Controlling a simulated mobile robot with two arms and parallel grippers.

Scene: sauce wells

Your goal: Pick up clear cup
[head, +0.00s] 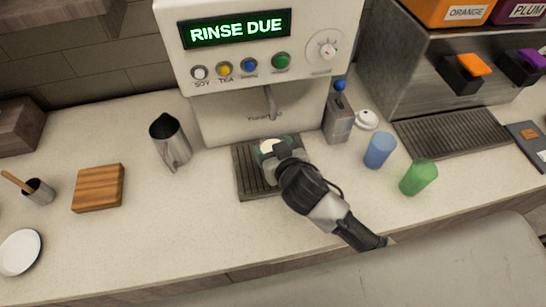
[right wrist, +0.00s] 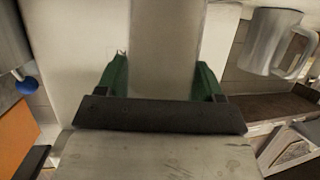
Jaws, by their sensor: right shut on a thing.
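The clear cup (head: 268,146) is at the drip tray (head: 246,178) below the machine's spout. Its pale round top shows in the head view, and my gripper covers much of the rest. My right gripper (head: 275,150) is shut on the cup. In the right wrist view the green fingertips (right wrist: 161,82) sit on both sides of a pale, see-through shape, the cup (right wrist: 166,45). I cannot tell whether the cup touches the tray. My left gripper is not in view.
The drink machine (head: 225,115) stands behind, its display reading RINSE DUE. A metal pitcher (head: 172,142) and a wooden block (head: 98,188) stand to the left. A blue cup (head: 380,150) and a green cup (head: 418,177) stand to the right. The front counter is clear.

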